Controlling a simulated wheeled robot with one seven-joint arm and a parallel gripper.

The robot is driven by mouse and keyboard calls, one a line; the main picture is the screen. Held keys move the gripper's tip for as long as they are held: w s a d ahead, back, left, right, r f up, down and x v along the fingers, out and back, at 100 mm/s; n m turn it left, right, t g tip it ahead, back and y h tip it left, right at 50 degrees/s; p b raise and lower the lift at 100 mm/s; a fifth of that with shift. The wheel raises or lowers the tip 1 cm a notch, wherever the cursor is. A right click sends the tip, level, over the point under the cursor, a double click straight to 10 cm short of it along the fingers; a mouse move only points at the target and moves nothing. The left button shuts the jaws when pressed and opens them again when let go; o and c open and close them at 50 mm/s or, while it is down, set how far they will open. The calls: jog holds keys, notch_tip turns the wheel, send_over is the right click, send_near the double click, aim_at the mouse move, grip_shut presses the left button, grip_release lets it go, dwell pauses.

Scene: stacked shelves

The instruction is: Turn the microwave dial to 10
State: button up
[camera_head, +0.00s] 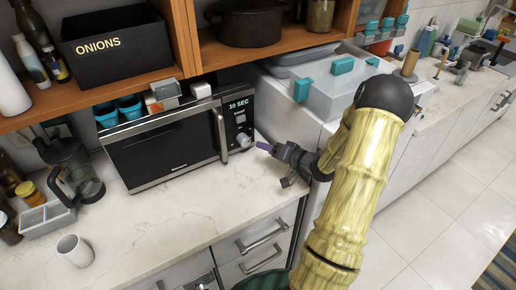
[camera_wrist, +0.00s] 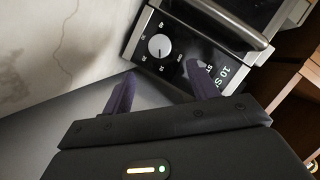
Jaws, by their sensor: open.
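The microwave (camera_head: 165,148) is black and silver and stands on the counter. Its panel at the right end has a display reading "10 SEC" (camera_head: 238,104) and a round silver dial (camera_head: 243,139) low down. In the wrist view the dial (camera_wrist: 160,46) is a light knob with a ring of marks around it, and part of the display text (camera_wrist: 222,75) shows. My gripper (camera_head: 268,148) is just right of the dial in the head view. In the wrist view its two purple fingers (camera_wrist: 162,90) are spread apart and empty, with the dial beyond them, not touched.
The microwave's door handle (camera_head: 221,135) sticks out left of the panel. A wooden shelf (camera_head: 100,94) hangs above, with a black "ONIONS" box (camera_head: 115,45). A coffee press (camera_head: 72,170) and a white cup (camera_head: 75,250) stand left. The counter before the microwave is clear.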

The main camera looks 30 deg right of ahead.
jog(key=v, duration=0.7)
jog(key=shift+s+b, duration=0.2)
jog(key=shift+b, duration=0.2)
jog(key=shift+w, duration=0.1)
jog(key=w+a+n+g+h, duration=0.3)
jog(key=a+g+h, duration=0.2)
jog(key=a, duration=0.3)
jog(key=s+a+r+n+g, duration=0.2)
jog(key=s+a+g, duration=0.4)
jog(key=s+a, duration=0.8)
jog(key=shift+a+r+n+g, duration=0.35)
jog(key=shift+a+n, duration=0.35)
jog(key=shift+a, duration=0.3)
